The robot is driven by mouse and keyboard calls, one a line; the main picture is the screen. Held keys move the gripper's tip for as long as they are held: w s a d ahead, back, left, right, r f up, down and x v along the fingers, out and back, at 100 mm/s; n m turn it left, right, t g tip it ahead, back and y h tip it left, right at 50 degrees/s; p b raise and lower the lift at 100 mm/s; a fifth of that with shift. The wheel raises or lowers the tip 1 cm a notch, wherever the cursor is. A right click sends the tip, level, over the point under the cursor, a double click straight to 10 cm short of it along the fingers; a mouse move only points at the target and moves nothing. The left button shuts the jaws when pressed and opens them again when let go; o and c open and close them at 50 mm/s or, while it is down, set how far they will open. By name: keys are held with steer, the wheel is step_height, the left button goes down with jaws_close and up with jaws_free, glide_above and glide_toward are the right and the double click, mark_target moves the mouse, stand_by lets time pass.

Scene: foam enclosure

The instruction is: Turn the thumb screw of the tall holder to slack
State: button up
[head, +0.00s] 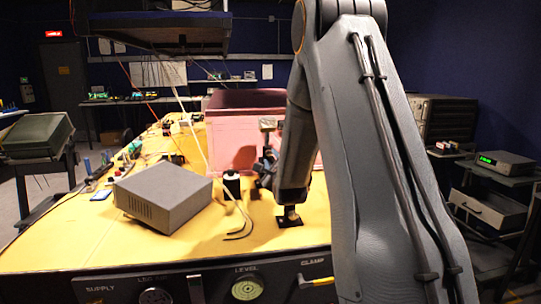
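My arm fills the right half of the head view, and its wrist comes down over the yellow bench top. My gripper (262,170) seems to be the small dark shape just left of the wrist; its fingers are too small and dark to separate. A holder stands there, partly behind my wrist: its dark square base (290,221) shows below the wrist, and a small metallic head (267,124) that may belong to it shows above. The thumb screw cannot be made out. Whether my gripper touches the holder cannot be told.
A grey box (163,197) sits on the bench left of my gripper. A black cylinder with a pale top (232,184) stands between them, with thin curved wires (238,232) in front. A pink foam enclosure (233,130) is behind. Tools and cables clutter the bench's left edge.

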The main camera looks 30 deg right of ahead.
mark_target(270, 154)
steer(key=shift+p+x, duration=0.3)
steer(key=shift+x, duration=1.65)
jaws_close()
